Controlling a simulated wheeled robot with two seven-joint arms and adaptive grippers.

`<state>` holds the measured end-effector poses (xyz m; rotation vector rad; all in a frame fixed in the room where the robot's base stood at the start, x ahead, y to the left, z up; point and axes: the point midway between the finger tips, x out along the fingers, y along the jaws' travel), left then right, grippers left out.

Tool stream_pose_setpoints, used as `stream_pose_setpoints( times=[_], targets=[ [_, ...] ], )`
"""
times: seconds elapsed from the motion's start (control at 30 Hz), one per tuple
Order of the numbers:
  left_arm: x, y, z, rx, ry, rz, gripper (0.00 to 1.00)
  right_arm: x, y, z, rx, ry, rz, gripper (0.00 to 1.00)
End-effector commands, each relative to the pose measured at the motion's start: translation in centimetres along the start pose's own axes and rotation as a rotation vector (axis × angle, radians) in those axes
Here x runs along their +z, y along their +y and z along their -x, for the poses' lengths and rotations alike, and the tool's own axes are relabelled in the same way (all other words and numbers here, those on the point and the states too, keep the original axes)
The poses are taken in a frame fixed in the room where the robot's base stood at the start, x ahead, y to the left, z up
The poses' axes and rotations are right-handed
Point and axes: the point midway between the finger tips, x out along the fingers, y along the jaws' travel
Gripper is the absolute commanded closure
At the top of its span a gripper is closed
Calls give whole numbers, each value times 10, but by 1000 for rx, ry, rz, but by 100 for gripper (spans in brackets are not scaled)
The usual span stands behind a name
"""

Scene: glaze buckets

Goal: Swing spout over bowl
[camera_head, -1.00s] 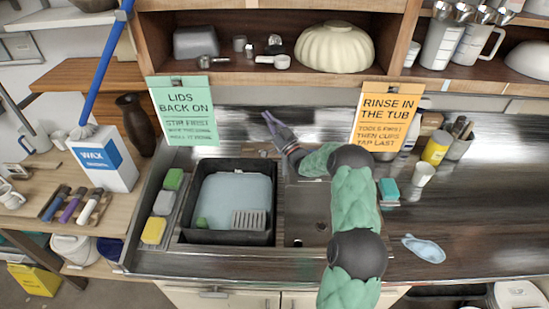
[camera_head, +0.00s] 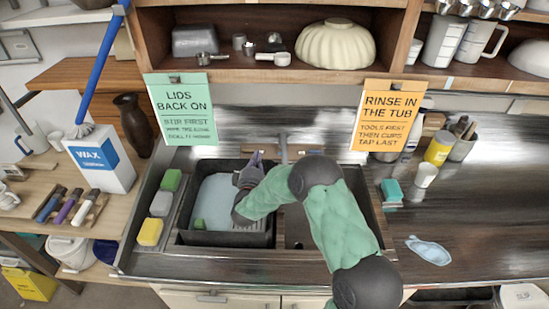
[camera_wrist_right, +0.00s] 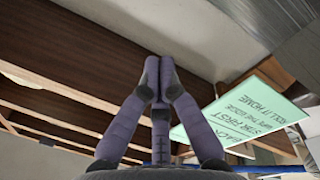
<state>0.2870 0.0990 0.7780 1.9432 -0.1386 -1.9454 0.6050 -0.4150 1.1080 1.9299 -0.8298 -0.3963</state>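A metal spout (camera_head: 284,150) stands at the back of the sink, just right of my right gripper, and its lower part is hard to make out. The sink has two bowls. A dark tub with pale blue water (camera_head: 212,192) sits in the left bowl. The right bowl (camera_head: 295,228) is bare and partly hidden by my right arm. My right gripper (camera_head: 256,158) is over the tub's back right part, left of the spout, fingers pointing to the back. In the right wrist view its fingertips (camera_wrist_right: 158,72) are together with nothing seen between them. My left gripper is not in view.
Sponges (camera_head: 161,204) lie in a row left of the tub. A green sign (camera_head: 182,108) and an orange sign (camera_head: 385,115) hang from the shelf above. A teal sponge (camera_head: 391,190) and white cup (camera_head: 425,174) stand at right. The right counter is mostly clear.

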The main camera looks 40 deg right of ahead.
Motion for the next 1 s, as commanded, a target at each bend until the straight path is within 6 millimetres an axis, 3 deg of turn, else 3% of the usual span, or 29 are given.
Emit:
stream_pose_setpoints(
  times=[0.2,0.37,0.57,1.0],
  targets=[
    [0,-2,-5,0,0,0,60,17,-17,34,-64,-105,259,100],
    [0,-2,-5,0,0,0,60,22,-20,38,-80,-128,318,100],
    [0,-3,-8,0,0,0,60,26,-22,15,-78,-129,318,100],
    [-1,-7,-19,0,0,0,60,40,-26,-62,-79,-129,318,100]
  ],
)
